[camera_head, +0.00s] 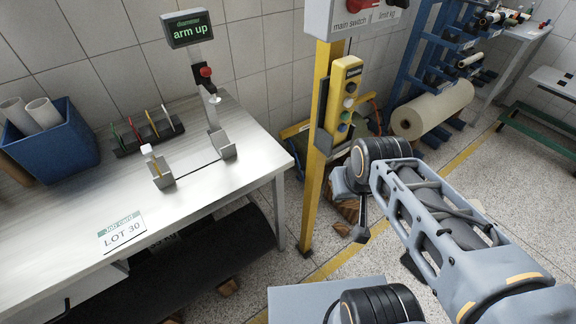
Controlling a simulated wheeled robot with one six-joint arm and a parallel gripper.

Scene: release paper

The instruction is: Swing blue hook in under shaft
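I cannot make out a blue hook for certain. A large dark roll (200,262) lies under the table, partly hidden by the tabletop; no shaft end shows clearly. On the table two grey metal brackets, the near one (161,177) and the far one (223,147), stand apart with a thin dark line between them. A display (187,29) above the far bracket reads "arm up". My gripper (360,236) hangs below my wrist, right of the yellow post and clear of the table. Its fingers are too small and edge-on to tell whether they are open.
The yellow post (315,150) with a button box (346,95) stands between the table (60,215) and my arm. A blue bin (52,140) and a rack of coloured items (147,133) are on the table. A beige roll (435,110) and blue shelving (445,45) stand behind.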

